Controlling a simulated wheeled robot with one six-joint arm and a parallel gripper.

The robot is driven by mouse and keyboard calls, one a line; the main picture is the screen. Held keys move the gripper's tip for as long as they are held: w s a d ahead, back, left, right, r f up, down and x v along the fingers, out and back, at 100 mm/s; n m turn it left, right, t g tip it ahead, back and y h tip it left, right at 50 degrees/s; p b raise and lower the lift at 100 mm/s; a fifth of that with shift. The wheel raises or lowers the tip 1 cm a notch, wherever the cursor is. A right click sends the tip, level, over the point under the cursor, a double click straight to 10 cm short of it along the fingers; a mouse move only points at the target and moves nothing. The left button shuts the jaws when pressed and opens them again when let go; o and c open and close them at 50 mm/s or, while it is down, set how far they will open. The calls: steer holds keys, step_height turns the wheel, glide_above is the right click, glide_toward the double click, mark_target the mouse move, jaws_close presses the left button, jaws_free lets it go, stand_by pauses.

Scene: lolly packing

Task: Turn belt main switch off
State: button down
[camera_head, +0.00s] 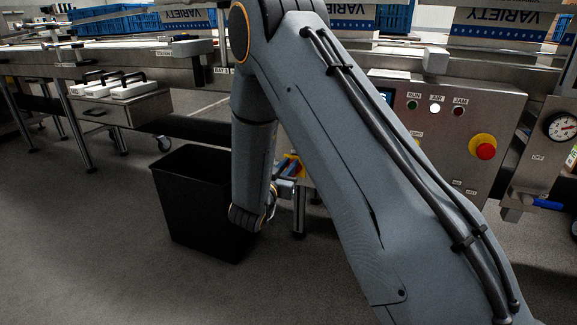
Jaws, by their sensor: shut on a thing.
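The control panel (455,122) stands at the right, partly covered by my arm. A small red and yellow piece (297,167), which looks like the belt main switch, shows at the panel's lower left, beside my forearm. My gripper (287,178) is at this piece and shut on it. My arm hides most of the jaws and part of the switch, so I cannot tell which way its handle is turned.
A red emergency button (484,149) on a yellow collar sits on the panel. A gauge (562,127) and a blue-handled valve (540,202) are at the far right. A black bin (195,205) stands close behind my wrist. The floor at left is clear.

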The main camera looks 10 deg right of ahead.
steer(key=shift+a+r+n+p, duration=0.1)
steer(key=shift+n+p, duration=0.2)
steer(key=shift+p, duration=0.05)
steer(key=n+p, duration=0.1)
steer(key=p, duration=0.1)
steer(key=n+p, duration=0.1)
steer(key=shift+w+a+n+p, duration=0.2)
steer(key=shift+a+n+p, duration=0.1)
steer(key=shift+p, duration=0.1)
steer(key=shift+w+a+f+n+p, duration=0.4)
steer(key=shift+n+p, duration=1.05)
steer(key=shift+n, duration=1)
steer(key=shift+w+a+f+n+p, duration=0.1)
steer(key=shift+a+f+n+p, duration=0.35)
steer(key=shift+n+p, duration=1.5)
steer(key=shift+w+a+f+n+p, duration=0.2)
steer(key=shift+f+n+p, duration=0.6)
steer(key=shift+n, duration=2.2)
steer(key=shift+d+r, duration=0.1)
steer(key=c, duration=1.7)
jaws_free()
steer(key=shift+d, duration=0.1)
